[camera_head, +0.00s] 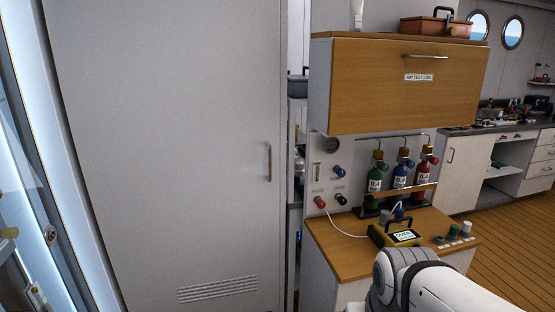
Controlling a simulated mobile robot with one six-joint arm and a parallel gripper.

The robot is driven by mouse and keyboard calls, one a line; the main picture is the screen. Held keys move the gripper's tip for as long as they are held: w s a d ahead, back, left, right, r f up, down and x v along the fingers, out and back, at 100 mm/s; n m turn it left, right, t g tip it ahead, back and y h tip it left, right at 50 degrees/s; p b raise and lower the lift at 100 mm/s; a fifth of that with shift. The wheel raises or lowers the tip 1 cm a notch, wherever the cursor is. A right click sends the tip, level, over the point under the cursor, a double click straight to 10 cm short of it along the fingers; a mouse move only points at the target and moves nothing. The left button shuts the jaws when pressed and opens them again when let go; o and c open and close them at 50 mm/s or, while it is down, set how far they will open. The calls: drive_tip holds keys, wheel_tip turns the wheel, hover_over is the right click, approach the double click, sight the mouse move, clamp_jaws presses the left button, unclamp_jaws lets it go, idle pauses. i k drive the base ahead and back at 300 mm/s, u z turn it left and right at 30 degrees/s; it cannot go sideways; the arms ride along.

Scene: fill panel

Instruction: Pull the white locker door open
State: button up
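The white locker door (160,130) is a tall flat panel that fills the left half of the head view. It has a slim vertical metal handle (269,162) near its right edge and a slotted vent (217,289) low down. The door looks shut or nearly so; I cannot tell which. Nothing touches the handle. A white link of my arm shows at the lower right, well away from the handle. My gripper is out of view.
Right of the door, a narrow gap shows shelves with items. Beyond it stands a wooden-fronted cabinet (395,85) above a gas panel with small cylinders (399,178) and a yellow device (396,232) on a wooden counter (345,255). Wooden floor (510,235) is clear at right.

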sight(172, 106)
drive_tip(key=u, duration=0.1)
drive_tip(key=i, duration=0.9)
drive_tip(key=z, duration=0.1)
